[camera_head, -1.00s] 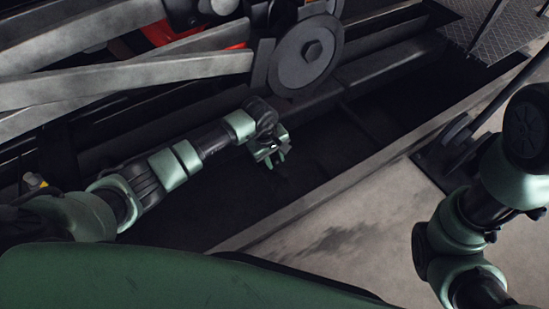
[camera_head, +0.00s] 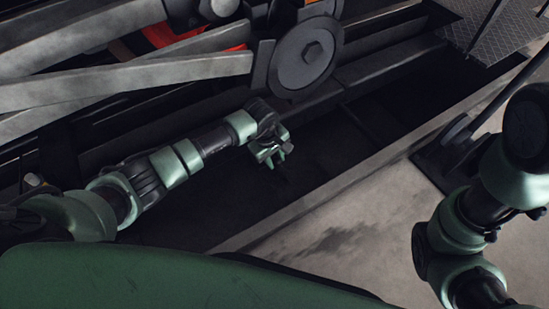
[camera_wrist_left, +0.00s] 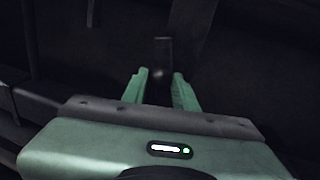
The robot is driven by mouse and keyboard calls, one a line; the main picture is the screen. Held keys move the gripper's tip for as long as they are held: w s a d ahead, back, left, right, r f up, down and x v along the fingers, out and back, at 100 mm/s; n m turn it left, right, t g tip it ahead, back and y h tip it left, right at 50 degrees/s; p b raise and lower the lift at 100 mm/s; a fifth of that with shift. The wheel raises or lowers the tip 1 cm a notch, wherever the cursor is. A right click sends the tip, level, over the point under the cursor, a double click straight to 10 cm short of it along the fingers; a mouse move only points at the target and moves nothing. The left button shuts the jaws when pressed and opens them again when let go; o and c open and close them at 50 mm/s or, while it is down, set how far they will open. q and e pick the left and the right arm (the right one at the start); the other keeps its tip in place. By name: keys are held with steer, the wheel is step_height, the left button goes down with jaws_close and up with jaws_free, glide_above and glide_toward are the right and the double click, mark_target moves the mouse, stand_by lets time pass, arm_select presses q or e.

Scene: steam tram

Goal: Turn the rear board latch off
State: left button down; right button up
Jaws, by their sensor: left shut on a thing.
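My left gripper (camera_head: 279,163) reaches down into the dark pit beside the tram's wheel rods. In the left wrist view its two green fingers (camera_wrist_left: 161,90) stand either side of a dark upright piece, which looks like the rear board latch (camera_wrist_left: 163,52), and are shut on it. A small pale glint shows low on the latch, between the fingers. In the head view the latch is too dark to make out. My right arm shows at the right edge, but its gripper is out of view.
Grey tram rods (camera_head: 130,85) and a round wheel hub (camera_head: 305,57) lie just above my left arm. The pale pit edge (camera_head: 330,190) runs diagonally below the gripper. A metal tread step (camera_head: 505,35) is at the top right. Concrete floor (camera_head: 340,255) lies in front.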

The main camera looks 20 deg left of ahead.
arm_select(q)
steer(key=n, duration=0.1)
steer(key=w+n+p, duration=0.1)
steer(key=n, duration=0.1)
steer(key=shift+w+d+r+y, duration=0.15)
steer(key=shift+d+y, duration=0.05)
steer(key=shift+y, duration=0.1)
steer(key=shift+w+a+n+y+p, duration=0.1)
steer(key=shift+w+n+y+p, duration=0.4)
steer(key=shift+n, duration=0.95)
steer(key=shift+w+a+n+y+p, duration=0.1)
steer(key=shift+w+n, duration=0.75)
steer(key=shift+n, duration=0.65)
steer(key=shift+w+n+y+p, duration=0.25)
steer(key=shift+w+n, duration=0.4)
steer(key=shift+n, duration=0.8)
steer(key=c, duration=1.1)
jaws_free()
